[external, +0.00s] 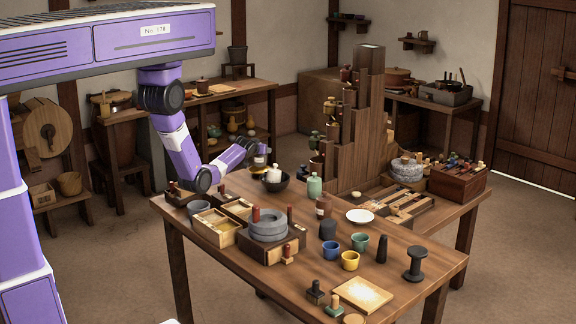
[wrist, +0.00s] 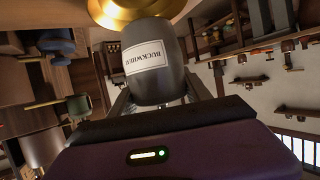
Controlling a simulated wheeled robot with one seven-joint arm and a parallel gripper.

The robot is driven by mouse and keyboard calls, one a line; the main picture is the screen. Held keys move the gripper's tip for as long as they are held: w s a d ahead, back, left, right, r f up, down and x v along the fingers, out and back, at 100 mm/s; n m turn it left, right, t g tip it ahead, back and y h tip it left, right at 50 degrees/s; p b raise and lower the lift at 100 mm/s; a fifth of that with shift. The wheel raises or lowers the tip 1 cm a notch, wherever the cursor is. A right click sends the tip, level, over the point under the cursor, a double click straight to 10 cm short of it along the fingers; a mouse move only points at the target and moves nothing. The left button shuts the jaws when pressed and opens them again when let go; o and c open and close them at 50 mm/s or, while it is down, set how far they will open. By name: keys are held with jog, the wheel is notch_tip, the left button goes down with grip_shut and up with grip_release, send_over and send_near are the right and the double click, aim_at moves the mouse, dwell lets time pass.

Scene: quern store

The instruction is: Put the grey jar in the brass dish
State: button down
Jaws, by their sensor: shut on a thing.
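The grey jar (wrist: 158,85) with a pale lettered label fills the middle of the wrist view. My gripper (wrist: 160,98) is shut on it, one finger at each side. A round brass piece, which looks like the brass dish (wrist: 145,9), shows at the top of the wrist view, at the jar's far end. I cannot tell whether jar and brass touch. In the external view my gripper (external: 253,147) is near the table's far left side, by a small dark jar with a pale band and a yellowish edge below it.
A dark bowl with a white pot (external: 274,179) stands close to my gripper. A green jar (external: 314,187) and a tall stepped wooden stand (external: 352,140) are to its right. Open boxes (external: 215,228) and a grey stone quern (external: 268,226) crowd the near left.

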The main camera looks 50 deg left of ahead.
aim_at(261, 157)
jog(key=shift+f, duration=1.8)
jog(key=shift+f+b, duration=0.15)
jog(key=shift+b, duration=0.2)
jog(key=shift+c, duration=2.4)
grip_release()
jog(key=shift+r, duration=0.2)
jog(key=shift+s+d, duration=0.2)
jog(key=shift+s, duration=0.1)
jog(key=v, duration=1.1)
jog(key=shift+p, duration=0.45)
jog(key=shift+s+r, duration=0.1)
